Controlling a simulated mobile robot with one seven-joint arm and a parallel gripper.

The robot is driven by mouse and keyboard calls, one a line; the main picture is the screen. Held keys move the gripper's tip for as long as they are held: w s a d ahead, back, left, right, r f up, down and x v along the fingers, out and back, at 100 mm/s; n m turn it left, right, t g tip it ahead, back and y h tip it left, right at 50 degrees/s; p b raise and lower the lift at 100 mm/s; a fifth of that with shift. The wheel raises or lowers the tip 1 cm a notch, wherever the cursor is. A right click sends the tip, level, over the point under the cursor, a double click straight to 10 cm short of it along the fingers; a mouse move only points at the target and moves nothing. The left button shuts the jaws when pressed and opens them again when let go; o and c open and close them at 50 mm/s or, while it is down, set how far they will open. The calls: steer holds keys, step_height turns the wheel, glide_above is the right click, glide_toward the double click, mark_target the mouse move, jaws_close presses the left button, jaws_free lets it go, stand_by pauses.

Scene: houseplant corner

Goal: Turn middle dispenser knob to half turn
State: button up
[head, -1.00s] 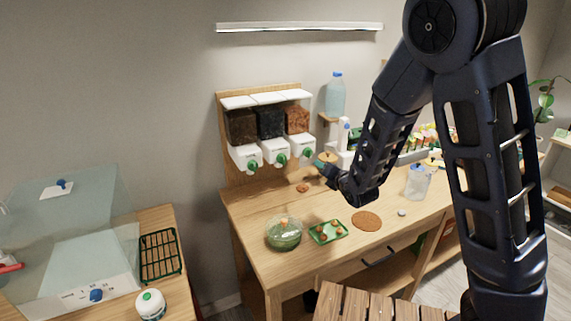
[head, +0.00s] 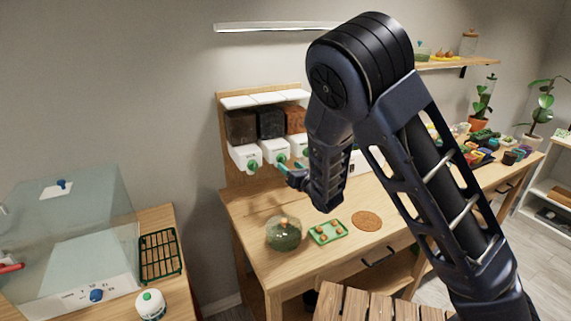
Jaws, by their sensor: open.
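A row of three dispensers with white fronts hangs on a wooden backboard (head: 221,110) above the table. The middle dispenser (head: 271,125) holds dark material, and its green knob (head: 281,158) faces out below its white front. The left dispenser's green knob (head: 253,166) is in clear view. The right dispenser (head: 296,120) is partly hidden by my arm. My gripper (head: 287,170) is just below and right of the middle knob in the picture. Its jaws are open and I see nothing in them. I cannot tell whether they touch the knob.
On the wooden table (head: 260,262) stand a glass terrarium (head: 284,234), a green tray (head: 328,232) with small items and a round cork mat (head: 366,221). Left are a clear propagator box (head: 75,225) and a green wire basket (head: 160,256). Potted plants (head: 482,115) stand far right.

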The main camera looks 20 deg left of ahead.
mark_target(284, 162)
steer(key=shift+x, duration=2)
steer(key=c, duration=1)
